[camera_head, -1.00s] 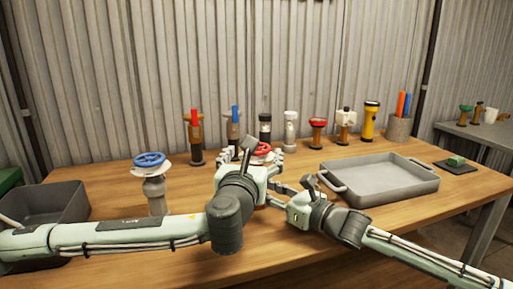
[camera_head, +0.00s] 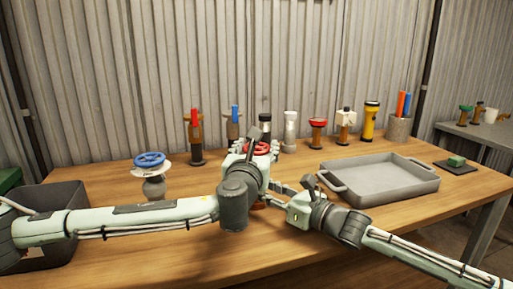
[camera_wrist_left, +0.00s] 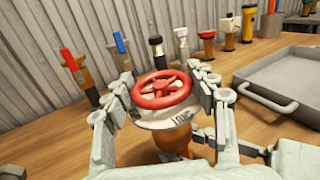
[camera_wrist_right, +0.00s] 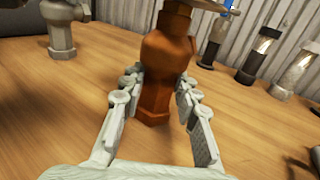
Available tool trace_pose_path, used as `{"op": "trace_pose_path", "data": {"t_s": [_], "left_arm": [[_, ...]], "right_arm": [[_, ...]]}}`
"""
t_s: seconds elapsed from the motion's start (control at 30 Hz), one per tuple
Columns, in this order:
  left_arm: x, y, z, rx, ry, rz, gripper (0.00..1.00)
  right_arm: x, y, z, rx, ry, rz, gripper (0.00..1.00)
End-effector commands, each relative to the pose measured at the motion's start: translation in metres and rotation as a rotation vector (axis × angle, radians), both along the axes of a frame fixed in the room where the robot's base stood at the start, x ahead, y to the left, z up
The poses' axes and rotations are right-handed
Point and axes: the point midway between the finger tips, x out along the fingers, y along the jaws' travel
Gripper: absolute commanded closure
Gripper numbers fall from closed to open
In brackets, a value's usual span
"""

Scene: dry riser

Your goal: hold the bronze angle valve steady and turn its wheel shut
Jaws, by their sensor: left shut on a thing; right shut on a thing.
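The bronze angle valve stands upright on the table; its orange-brown body (camera_wrist_right: 168,65) fills the middle of the right wrist view. Its red wheel (camera_wrist_left: 161,90) sits on top above a pale marked disc (camera_wrist_left: 165,117). My left gripper (camera_wrist_left: 165,88) is shut on the wheel, with one finger on each side of the rim. It also shows in the head view (camera_head: 258,150), where it covers much of the valve. My right gripper (camera_wrist_right: 160,88) is shut on the valve body low down, one finger on each side.
A grey tray (camera_head: 385,188) stands right of the valve. A valve with a blue wheel (camera_head: 150,160) stands to the left, near a dark bin (camera_head: 62,196). Several valves and torches line the back, including a yellow torch (camera_head: 369,120). The table's front is clear.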

Motion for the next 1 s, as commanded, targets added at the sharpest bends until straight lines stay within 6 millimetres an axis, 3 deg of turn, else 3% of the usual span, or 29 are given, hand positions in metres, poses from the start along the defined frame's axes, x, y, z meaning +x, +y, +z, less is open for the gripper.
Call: {"op": "trace_pose_path", "data": {"t_s": [0.47, 1.0], "left_arm": [[0.0021, 0.0035, -0.0004, 0.000, 0.001, -0.081, 0.72], [0.0040, 0.0051, 0.0005, 0.001, -0.002, -0.517, 0.72]], "right_arm": [[-0.0001, -0.0001, -0.0002, 0.000, 0.000, 0.000, 1.00], [-0.0007, 0.0005, -0.0001, 0.000, 0.000, 0.002, 1.00]]}}
